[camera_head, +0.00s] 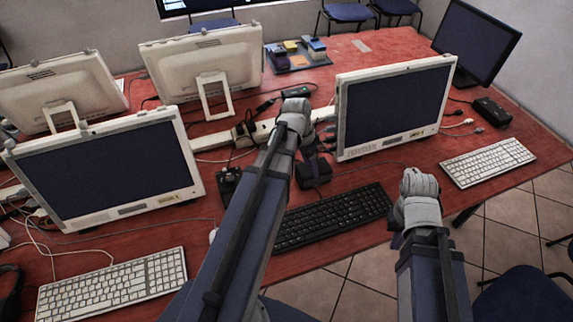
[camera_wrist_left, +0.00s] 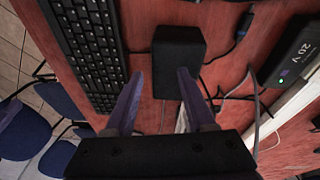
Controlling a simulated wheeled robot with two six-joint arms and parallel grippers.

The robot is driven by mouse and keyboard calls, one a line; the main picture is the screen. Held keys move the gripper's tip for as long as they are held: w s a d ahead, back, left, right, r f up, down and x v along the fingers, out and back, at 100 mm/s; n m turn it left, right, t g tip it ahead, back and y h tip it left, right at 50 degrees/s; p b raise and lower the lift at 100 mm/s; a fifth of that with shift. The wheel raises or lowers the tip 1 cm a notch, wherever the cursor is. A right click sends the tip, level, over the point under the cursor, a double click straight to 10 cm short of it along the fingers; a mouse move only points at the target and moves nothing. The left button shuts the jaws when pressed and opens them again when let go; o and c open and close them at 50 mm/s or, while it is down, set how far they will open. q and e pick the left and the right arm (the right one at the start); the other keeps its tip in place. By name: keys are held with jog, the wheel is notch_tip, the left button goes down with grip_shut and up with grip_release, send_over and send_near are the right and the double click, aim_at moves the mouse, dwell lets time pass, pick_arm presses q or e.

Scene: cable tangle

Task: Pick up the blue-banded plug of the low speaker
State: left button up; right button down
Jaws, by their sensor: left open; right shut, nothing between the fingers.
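A low black speaker box (camera_wrist_left: 180,48) lies just beyond my left gripper's fingertips in the left wrist view; it also shows in the head view (camera_head: 313,171), beside the black keyboard. My left gripper (camera_wrist_left: 160,73) is open, with nothing between its two fingers. In the head view the left arm reaches over the desk and hides part of it. A slim dark plug with a bluish part (camera_wrist_left: 243,27) lies on a cable right of the box in the wrist view; it is too small to confirm a band. My right gripper (camera_head: 398,240) is shut and empty near the front desk edge.
The black keyboard (camera_head: 332,217) lies in front of the box. A white power strip (camera_head: 205,141) and loose cables cross the desk behind it. A monitor (camera_head: 395,105) stands to the right. A black adapter marked 20 V (camera_wrist_left: 292,50) lies right in the wrist view.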

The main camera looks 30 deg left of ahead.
pick_arm(q)
jog(key=w+a+m+t+b, duration=0.1)
jog(key=w+a+t, duration=0.1)
jog(key=a, duration=1.2)
jog(key=shift+h, duration=0.3)
jog(key=b+x, duration=0.6)
jog(key=x, duration=0.1)
jog(key=shift+s+f+b, duration=0.15)
jog(key=shift+f+b, duration=0.05)
jog(key=shift+b, duration=0.15)
jog(key=shift+d+f+b, duration=0.2)
jog(key=shift+f+b, duration=0.2)
jog(key=shift+r, duration=0.1)
grip_shut()
